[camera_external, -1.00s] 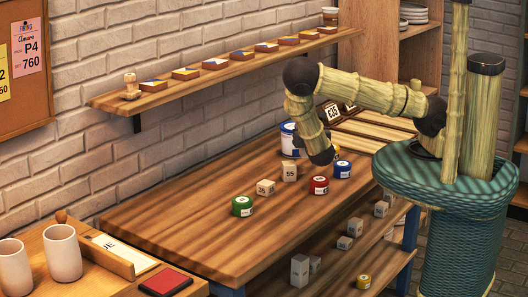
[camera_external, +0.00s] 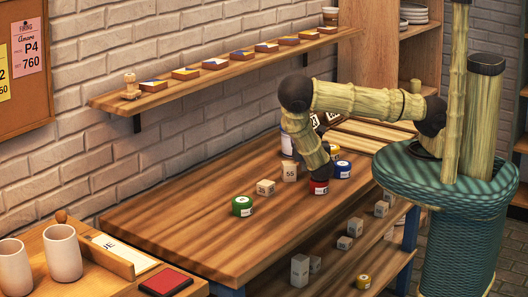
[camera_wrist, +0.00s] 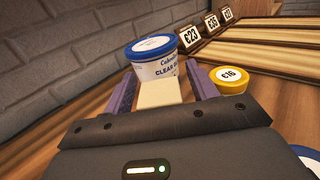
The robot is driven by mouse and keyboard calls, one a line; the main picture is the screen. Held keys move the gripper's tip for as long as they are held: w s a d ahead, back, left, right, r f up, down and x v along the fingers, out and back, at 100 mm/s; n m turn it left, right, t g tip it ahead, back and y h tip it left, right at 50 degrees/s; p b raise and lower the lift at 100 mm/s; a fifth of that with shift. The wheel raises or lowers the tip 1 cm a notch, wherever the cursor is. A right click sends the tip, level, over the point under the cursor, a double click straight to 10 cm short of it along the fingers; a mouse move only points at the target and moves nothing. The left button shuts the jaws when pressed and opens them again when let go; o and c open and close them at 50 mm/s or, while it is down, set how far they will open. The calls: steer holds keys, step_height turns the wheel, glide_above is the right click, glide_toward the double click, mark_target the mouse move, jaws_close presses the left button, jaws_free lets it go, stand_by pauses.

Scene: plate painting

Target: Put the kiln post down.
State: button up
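The kiln post (camera_wrist: 158,93), a cream block, sits between the two purple fingers of my gripper (camera_wrist: 160,86) in the wrist view. The fingers flank it closely and appear shut on it. A white tub with a blue lid (camera_wrist: 153,58) stands just beyond the post. In the external view my forearm hangs over the back right of the worktable (camera_external: 190,225). It hides my gripper and the held post there. Whether the post's underside touches the tabletop cannot be seen.
Red (camera_external: 319,188), blue (camera_external: 343,169) and green (camera_external: 242,206) jars and two numbered blocks (camera_external: 289,172) stand nearby. The table's left part is clear.

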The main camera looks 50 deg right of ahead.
steer(key=shift+r, duration=0.15)
steer(key=v, duration=0.3)
steer(key=b+v, duration=0.1)
steer(key=v, duration=0.1)
steer(key=shift+a+r, duration=0.15)
steer(key=shift+r, duration=0.15)
step_height(320, 180, up, 6)
steer(key=shift+r, duration=0.2)
stand_by(0.3)
